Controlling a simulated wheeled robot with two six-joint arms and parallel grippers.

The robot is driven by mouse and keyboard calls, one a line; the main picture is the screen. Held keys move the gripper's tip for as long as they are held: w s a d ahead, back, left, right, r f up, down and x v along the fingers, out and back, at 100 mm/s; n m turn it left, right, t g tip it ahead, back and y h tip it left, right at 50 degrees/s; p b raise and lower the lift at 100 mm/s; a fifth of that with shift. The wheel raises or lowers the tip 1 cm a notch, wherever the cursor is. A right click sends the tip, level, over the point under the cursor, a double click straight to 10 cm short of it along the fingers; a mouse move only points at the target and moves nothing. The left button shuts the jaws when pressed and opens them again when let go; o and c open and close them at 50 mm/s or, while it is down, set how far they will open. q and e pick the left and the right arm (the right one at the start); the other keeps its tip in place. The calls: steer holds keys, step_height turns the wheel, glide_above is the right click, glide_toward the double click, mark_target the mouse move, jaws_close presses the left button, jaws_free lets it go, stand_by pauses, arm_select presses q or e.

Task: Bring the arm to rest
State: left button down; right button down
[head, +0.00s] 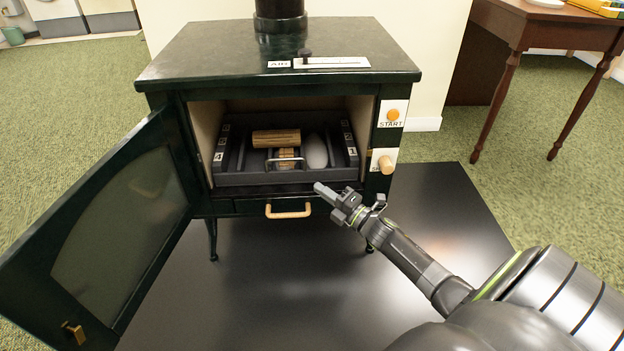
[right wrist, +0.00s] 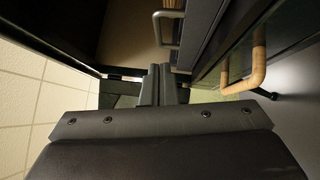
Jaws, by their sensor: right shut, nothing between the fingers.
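My right gripper (head: 327,193) is shut and empty. It is in front of the open dark green stove (head: 183,62), just below and right of the tray's front, with its arm reaching in from the lower right. In the right wrist view its closed fingers (right wrist: 159,84) point at the stove front, with the tray's metal handle and the wooden drawer handle on the right side. My left gripper is not in view.
The stove door (head: 122,220) stands open to the left. A dark tray (head: 265,177) inside holds wooden logs (head: 276,138) and a pale rounded object (head: 316,152). A wooden drawer handle (head: 288,210) sticks out below. A wooden table (head: 545,28) stands at the right.

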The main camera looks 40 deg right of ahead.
steer(key=v, duration=0.4)
steer(key=shift+s+p, duration=0.2)
steer(key=shift+p, duration=0.2)
